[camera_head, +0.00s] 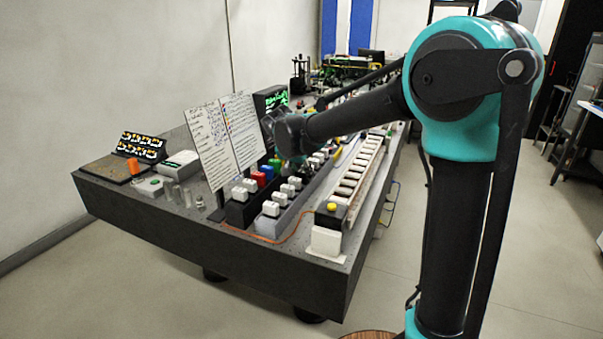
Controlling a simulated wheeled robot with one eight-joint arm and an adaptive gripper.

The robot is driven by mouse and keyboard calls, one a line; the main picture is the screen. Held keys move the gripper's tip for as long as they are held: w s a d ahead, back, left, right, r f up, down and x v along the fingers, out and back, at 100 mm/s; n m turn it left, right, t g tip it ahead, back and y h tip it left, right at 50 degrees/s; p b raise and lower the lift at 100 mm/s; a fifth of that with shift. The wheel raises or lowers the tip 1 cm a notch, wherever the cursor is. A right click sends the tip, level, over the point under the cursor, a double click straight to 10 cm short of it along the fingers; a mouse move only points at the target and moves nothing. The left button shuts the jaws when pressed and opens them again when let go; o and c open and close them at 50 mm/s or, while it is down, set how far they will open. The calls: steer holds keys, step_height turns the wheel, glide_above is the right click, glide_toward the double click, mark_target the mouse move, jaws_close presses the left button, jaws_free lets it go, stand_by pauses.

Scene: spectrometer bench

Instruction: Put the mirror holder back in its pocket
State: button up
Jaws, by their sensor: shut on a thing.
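My gripper (293,160) hangs at the end of my arm over the racks in the middle of the bench. It is small in view and partly hidden by my own wrist. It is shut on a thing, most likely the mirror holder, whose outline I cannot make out. Below it stand a dark rack (233,215) with white, red, blue and green blocks and a grey rack (270,228) with white blocks. To their right runs a long tray with a row of pockets (352,180). I cannot tell which pocket belongs to the holder.
Two written panels (226,138) stand upright just left of my gripper. Small metal posts (187,197), a grey box (181,163) and an orange piece (133,166) are on the left. An orange cable (285,241) lies in front of the racks. The front left bench top is bare.

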steer(key=o, duration=1.1)
steer(key=shift+o, duration=0.2)
steer(key=v, duration=1.2)
